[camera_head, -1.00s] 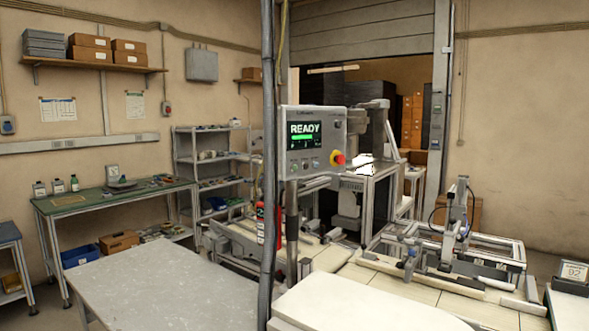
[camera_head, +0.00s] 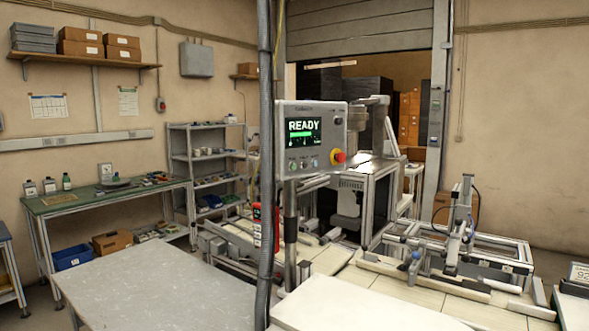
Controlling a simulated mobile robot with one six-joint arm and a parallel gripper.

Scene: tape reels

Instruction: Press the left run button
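A grey control panel (camera_head: 310,140) stands on a post near the middle of the view. Its screen (camera_head: 303,131) reads READY over a green bar. A row of small buttons (camera_head: 304,164) sits below the screen; the left one (camera_head: 293,165) is at the panel's lower left. They are too small to read any labels. A red emergency stop knob (camera_head: 338,156) on a yellow base is at the lower right corner. My gripper is not in view, and nothing touches the panel.
A dark vertical pole (camera_head: 265,200) stands just left of the panel. A grey table (camera_head: 150,290) fills the lower left, and a white surface (camera_head: 360,310) the lower middle. Metal-framed machinery (camera_head: 460,245) is at right. A green-topped bench (camera_head: 105,195) stands along the left wall.

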